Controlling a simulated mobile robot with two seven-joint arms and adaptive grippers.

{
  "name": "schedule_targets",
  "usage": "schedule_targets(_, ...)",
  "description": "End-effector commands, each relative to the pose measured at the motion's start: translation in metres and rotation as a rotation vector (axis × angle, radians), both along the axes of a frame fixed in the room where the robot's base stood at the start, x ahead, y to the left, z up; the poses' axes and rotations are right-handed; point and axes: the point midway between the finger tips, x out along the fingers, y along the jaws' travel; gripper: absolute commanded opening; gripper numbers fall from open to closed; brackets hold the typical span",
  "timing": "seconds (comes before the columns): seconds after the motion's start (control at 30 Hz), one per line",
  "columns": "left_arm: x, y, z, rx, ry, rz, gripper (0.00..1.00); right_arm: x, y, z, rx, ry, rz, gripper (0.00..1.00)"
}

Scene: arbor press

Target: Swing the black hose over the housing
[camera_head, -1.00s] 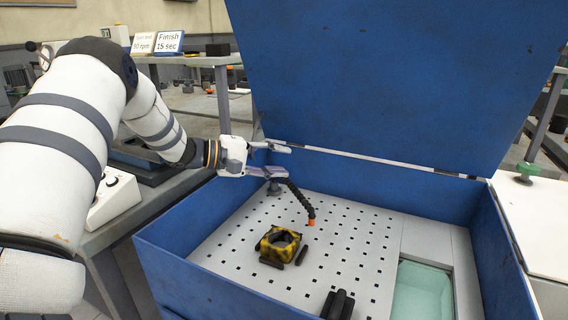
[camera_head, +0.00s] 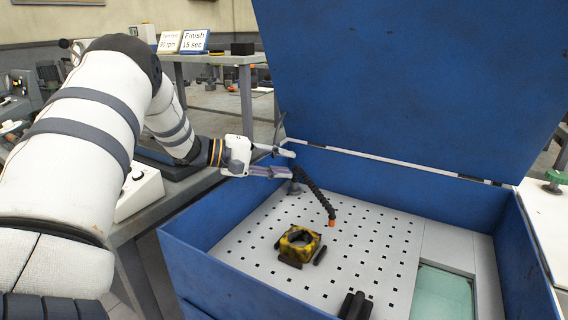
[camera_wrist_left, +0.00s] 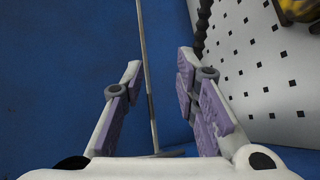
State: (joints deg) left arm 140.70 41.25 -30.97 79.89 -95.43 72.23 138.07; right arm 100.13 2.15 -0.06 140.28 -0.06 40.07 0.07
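The black segmented hose (camera_head: 317,200) with an orange tip rises from a base on the perforated plate and curves down to the right. Its tip hangs above the plate, to the right of and behind the yellow-and-black housing (camera_head: 299,245), which has a round opening. My left gripper (camera_head: 290,163) is beside the hose's upper bend, in front of the box's back wall. The hose (camera_wrist_left: 203,22) passes outside the right finger there. My right gripper is not in view.
The blue box (camera_head: 215,270) surrounds the plate, with its lid (camera_head: 410,80) raised behind. Small dark bars lie beside the housing. A dark object (camera_head: 355,305) stands near the front, and a tray of greenish liquid (camera_head: 445,295) is at right. The plate's right side is clear.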

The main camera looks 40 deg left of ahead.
Motion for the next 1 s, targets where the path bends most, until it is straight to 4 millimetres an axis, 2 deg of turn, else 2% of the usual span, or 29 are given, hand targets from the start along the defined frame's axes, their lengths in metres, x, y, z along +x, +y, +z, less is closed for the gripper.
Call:
schedule_targets(0.03, 0.006, -0.008, 0.002, 0.099, -0.017, -0.046, 0.10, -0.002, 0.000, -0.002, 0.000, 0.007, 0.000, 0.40)
schedule_targets(0.07, 0.010, -0.015, 0.003, 0.206, -0.036, -0.097, 0.03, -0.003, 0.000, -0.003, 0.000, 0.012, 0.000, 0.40)
schedule_targets(0.1, 0.017, -0.026, 0.005, 0.389, -0.075, -0.186, 0.00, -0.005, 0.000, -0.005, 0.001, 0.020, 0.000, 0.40)
schedule_targets(0.23, 0.035, -0.052, 0.015, 0.996, -0.226, -0.531, 0.00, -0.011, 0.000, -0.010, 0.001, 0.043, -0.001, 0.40)
schedule_targets(0.3, 0.040, -0.060, 0.022, 1.230, -0.296, -0.687, 0.00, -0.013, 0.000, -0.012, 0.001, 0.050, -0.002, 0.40)
schedule_targets(0.4, 0.045, -0.065, 0.029, 1.407, -0.354, -0.814, 0.00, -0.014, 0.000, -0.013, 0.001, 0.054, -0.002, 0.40)
schedule_targets(0.57, 0.056, -0.071, 0.015, 1.435, -0.368, -0.839, 0.00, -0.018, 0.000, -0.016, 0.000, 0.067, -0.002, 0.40)
schedule_targets(0.93, 0.104, -0.098, -0.046, 1.429, -0.366, -0.836, 0.00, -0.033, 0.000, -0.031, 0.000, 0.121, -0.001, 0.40)
schedule_targets(1.0, 0.094, -0.092, -0.039, 1.432, -0.371, -0.823, 0.00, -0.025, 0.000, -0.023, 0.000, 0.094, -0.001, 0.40)
